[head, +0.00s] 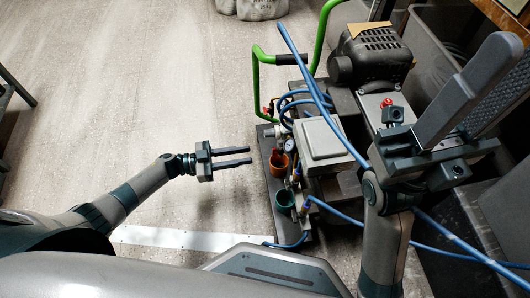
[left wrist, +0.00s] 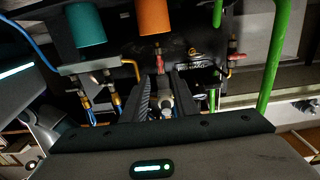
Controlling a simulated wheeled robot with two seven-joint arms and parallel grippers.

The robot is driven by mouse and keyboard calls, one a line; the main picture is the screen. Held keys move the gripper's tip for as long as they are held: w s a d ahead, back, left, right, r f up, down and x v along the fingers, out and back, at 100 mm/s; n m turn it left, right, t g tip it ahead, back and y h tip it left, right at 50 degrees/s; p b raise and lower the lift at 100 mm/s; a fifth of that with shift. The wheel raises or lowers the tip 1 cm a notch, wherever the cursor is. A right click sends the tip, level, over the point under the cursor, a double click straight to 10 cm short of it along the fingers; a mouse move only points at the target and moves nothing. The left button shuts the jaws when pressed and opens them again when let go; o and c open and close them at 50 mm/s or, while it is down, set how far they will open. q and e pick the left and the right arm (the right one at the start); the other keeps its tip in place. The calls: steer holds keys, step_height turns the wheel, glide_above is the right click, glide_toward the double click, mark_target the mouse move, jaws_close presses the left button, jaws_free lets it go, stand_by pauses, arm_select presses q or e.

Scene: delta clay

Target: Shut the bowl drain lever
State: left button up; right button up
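An orange bowl (head: 279,164) and a teal bowl (head: 285,200) sit on the left side of a compressor rig; they hang at the top of the left wrist view, orange (left wrist: 155,17) and teal (left wrist: 84,24). A small red lever (left wrist: 158,60) is on a brass fitting just below the orange bowl; I cannot tell its exact angle. My left gripper (head: 250,156) is open and empty, its fingers level and pointing at the rig, short of the orange bowl. In the left wrist view its fingers (left wrist: 165,90) stand apart below the lever. My right gripper (head: 490,78) is raised over the rig, fingers apart.
A second red-handled fitting (left wrist: 236,57) is to the right, near a green frame (left wrist: 276,55). Blue hoses (head: 330,110) cross the rig. A black motor (head: 370,58) and grey box (head: 322,140) stand behind. The floor left of the rig is clear.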

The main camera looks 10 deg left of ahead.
mark_target(274, 152)
arm_select(q)
steer(key=b+x, duration=0.1)
steer(key=x, duration=0.7)
jaws_close()
